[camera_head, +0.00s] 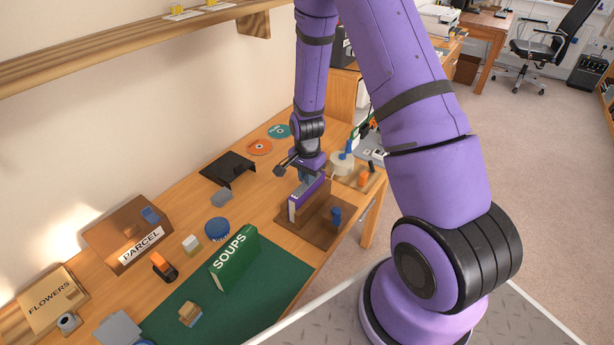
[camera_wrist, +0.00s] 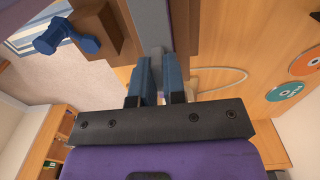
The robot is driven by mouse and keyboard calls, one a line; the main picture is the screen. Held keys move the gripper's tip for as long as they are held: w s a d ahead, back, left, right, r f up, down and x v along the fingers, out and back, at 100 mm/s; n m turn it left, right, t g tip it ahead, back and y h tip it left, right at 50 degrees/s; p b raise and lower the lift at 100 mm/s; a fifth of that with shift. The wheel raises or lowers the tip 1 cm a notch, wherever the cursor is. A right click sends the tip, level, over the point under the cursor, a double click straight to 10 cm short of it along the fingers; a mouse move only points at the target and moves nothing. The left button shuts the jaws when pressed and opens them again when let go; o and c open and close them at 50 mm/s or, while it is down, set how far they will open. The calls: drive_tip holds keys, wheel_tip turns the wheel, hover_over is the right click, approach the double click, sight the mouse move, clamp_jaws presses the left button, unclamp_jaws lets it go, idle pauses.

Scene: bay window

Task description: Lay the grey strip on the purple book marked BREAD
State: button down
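The purple book (camera_head: 307,196) stands upright on a brown wooden stand (camera_head: 318,238), its pale lettered end facing left; I cannot read its word. My gripper (camera_head: 304,177) points down right above the book. In the wrist view its blue fingers (camera_wrist: 158,72) are close together on a thin grey piece, which looks like the grey strip (camera_wrist: 157,62). Whether the strip touches the book is hidden.
A green SOUPS book (camera_head: 234,262) stands on a green mat (camera_head: 270,282). A grey block (camera_head: 221,198), black stand (camera_head: 228,168), blue round tin (camera_head: 217,229) and PARCEL box (camera_head: 128,232) lie leftward. A shelf (camera_head: 130,48) hangs above.

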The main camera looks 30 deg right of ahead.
drive_tip(key=c, duration=1.1)
unclamp_jaws()
drive_tip(key=shift+r, duration=3.5)
